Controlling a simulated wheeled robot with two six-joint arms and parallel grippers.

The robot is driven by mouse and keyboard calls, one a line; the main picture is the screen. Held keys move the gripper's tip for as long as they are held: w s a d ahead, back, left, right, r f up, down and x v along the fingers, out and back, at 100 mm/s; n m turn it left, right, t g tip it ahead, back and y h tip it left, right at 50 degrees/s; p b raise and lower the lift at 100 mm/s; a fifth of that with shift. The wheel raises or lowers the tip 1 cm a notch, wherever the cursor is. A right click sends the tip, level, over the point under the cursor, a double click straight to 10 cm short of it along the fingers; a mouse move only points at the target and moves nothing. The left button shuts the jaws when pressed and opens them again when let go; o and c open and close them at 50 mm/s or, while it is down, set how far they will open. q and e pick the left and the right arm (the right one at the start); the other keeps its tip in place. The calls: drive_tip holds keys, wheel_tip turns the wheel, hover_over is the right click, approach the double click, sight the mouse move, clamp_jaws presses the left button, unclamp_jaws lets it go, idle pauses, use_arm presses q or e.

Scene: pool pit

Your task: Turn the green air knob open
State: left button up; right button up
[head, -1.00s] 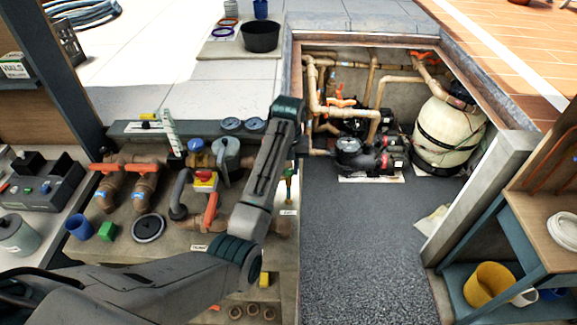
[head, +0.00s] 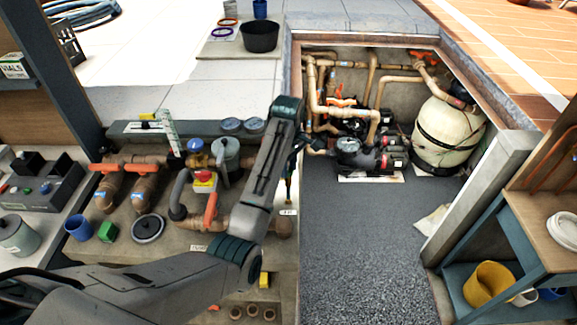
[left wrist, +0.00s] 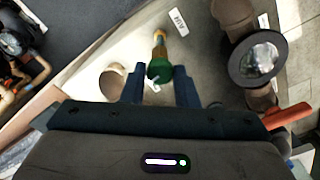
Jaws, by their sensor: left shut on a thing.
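The green air knob (left wrist: 159,70) sits on a short brass stem in the left wrist view, next to a small white label (left wrist: 179,21). My left gripper (left wrist: 160,84) has its two blue fingers on either side of the knob and is shut on it. In the head view my left arm hides the knob. My right gripper is in neither view.
Brown pipes with orange handles (head: 104,167) and a red-yellow switch (head: 205,181) stand left of my arm. The pit with pumps (head: 350,150) and a tank (head: 447,130) is at right.

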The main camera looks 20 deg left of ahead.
use_arm(q)
drive_tip(key=shift+n, duration=1.6)
drive_tip(key=o, duration=0.8)
drive_tip(key=shift+o, duration=1)
drive_tip(key=shift+a, duration=0.1)
